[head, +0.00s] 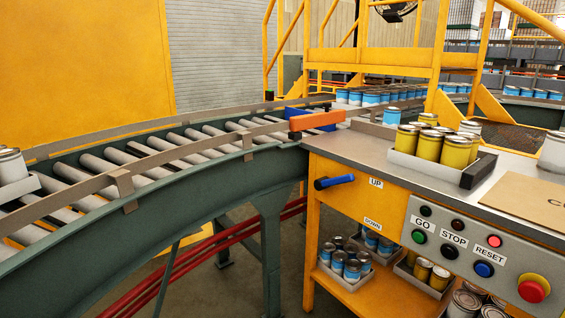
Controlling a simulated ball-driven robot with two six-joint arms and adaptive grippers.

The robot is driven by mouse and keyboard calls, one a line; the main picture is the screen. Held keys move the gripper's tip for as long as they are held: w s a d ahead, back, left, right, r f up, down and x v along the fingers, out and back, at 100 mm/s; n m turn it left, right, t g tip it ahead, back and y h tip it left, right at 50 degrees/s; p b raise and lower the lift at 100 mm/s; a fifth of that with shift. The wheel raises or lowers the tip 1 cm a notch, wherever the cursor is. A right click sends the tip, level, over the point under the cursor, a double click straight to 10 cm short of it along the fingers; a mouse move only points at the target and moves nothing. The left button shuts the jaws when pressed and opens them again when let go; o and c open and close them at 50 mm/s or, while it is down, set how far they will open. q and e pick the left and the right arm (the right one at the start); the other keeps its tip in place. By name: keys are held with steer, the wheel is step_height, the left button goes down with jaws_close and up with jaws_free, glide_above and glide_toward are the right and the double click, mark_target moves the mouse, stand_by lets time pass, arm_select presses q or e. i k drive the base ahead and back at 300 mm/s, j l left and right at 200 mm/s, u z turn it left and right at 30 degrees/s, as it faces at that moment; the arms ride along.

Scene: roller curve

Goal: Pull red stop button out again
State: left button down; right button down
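The red stop button (532,290) is a large mushroom-shaped knob on a yellow ring, at the right end of the grey control panel (428,236) at the lower right. I cannot tell from this view whether it is pressed in or out. The panel also carries a green GO button (419,236), a black STOP button (451,252), a blue RESET button (484,269) and small lamps above them, of which the red one (494,241) looks bright. Neither of my grippers shows in the head view.
A curved roller conveyor (150,168) with rails runs along the left. A blue-handled lever (334,181) sticks out by the UP and DOWN labels. Trays of cans stand on the grey worktop (350,147) and the shelf below. A cardboard piece (530,198) lies above the panel.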

mark_target(531, 291)
steer(key=z, duration=1.35)
